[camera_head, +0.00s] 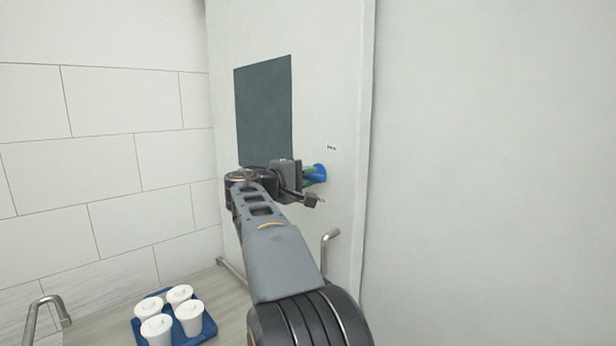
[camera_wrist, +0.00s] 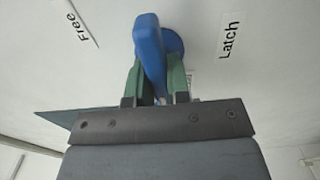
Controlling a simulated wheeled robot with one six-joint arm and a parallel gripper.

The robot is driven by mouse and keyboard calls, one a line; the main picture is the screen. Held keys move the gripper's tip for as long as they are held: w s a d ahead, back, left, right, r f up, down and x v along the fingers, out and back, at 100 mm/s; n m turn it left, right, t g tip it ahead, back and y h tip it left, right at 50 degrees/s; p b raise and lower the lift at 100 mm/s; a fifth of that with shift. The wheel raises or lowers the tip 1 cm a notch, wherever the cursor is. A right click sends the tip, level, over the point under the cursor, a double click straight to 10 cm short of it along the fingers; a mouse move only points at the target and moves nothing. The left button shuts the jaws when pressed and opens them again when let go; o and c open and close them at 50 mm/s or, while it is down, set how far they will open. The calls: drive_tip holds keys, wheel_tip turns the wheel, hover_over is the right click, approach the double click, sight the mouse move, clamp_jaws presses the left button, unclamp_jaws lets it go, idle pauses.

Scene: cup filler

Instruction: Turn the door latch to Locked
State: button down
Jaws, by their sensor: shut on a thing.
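The door latch (camera_head: 321,172) is a blue knob on the white door, right of the door's dark window. In the wrist view the blue latch handle (camera_wrist: 148,42) stands out from its round base (camera_wrist: 174,44). My gripper (camera_head: 310,176) is at the latch. In the wrist view the green fingers of my gripper (camera_wrist: 155,80) are shut on the latch handle, one on each side. A "Free" label (camera_wrist: 82,28) is to the left and a "Latch" label (camera_wrist: 229,37) to the right. A third label behind the right finger is mostly hidden, so I cannot read it.
A bent metal door handle (camera_head: 326,245) sticks out below the latch. A blue tray (camera_head: 140,325) with several white lidded cups stands on the counter at lower left. A metal tube (camera_head: 40,312) rises at the left edge. The right wall is bare.

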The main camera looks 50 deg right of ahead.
drive_tip(key=c, duration=1.1)
unclamp_jaws()
drive_tip(key=shift+a, duration=0.2)
drive_tip(key=a+b, duration=0.1)
drive_tip(key=a, duration=0.3)
drive_tip(key=a+b, duration=0.1)
drive_tip(key=a, duration=0.4)
drive_tip(key=w+a+b, duration=0.1)
drive_tip(key=a, duration=0.3)
drive_tip(key=shift+a, duration=0.25)
drive_tip(key=w+a+f+n+t+y, duration=0.1)
drive_tip(key=a+f+n+t+y, duration=0.2)
drive_tip(key=f, duration=0.7)
drive_tip(key=w+a+f+t+y, duration=0.15)
drive_tip(key=f+y, duration=0.35)
drive_tip(key=f, duration=0.5)
drive_tip(key=s+a+f+y, duration=0.3)
drive_tip(key=s+a+f, duration=0.1)
drive_tip(key=a+f, duration=0.1)
drive_tip(key=s+a+f+m+y, duration=0.1)
drive_tip(key=s+a+f+y, duration=0.2)
drive_tip(key=s+a+f, duration=0.2)
drive_tip(key=s+a+f+m+y, duration=0.1)
drive_tip(key=s+a+f+y, duration=0.3)
drive_tip(key=s+a+f, duration=0.1)
drive_tip(key=shift+s+a+t, duration=0.2)
drive_tip(key=shift+a+t, duration=0.05)
drive_tip(key=shift+a, duration=0.4)
